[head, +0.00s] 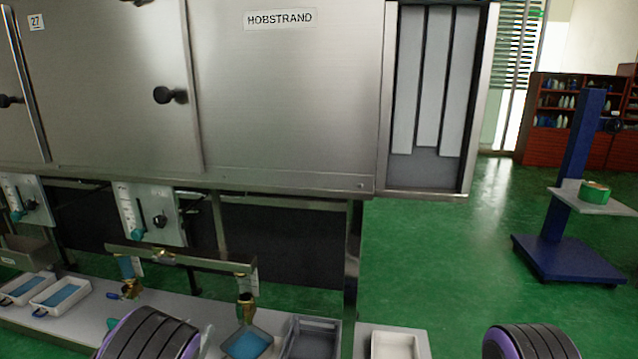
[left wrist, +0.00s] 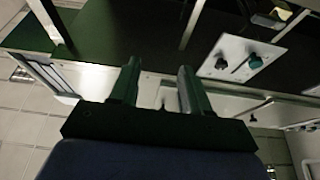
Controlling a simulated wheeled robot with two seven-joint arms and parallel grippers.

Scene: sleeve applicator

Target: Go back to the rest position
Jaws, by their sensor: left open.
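My left gripper (left wrist: 158,82) shows in the left wrist view with its two dark green fingers apart and nothing between them. It is in front of the sleeve machine's metal cabinet, and no thing is seen touching the fingers. In the head view only dark ringed parts of my two arms show at the bottom edge, one at the left and one at the right. My right gripper is not seen in either view.
The steel cabinet (head: 285,95) labelled HOBSTRAND fills the upper left. Below it are a gauge panel (head: 152,215), white trays (head: 60,294) and a blue-filled tray (head: 248,343). A blue stand (head: 572,165) holds a green roll (head: 596,192). Green floor (head: 450,260) lies clear between.

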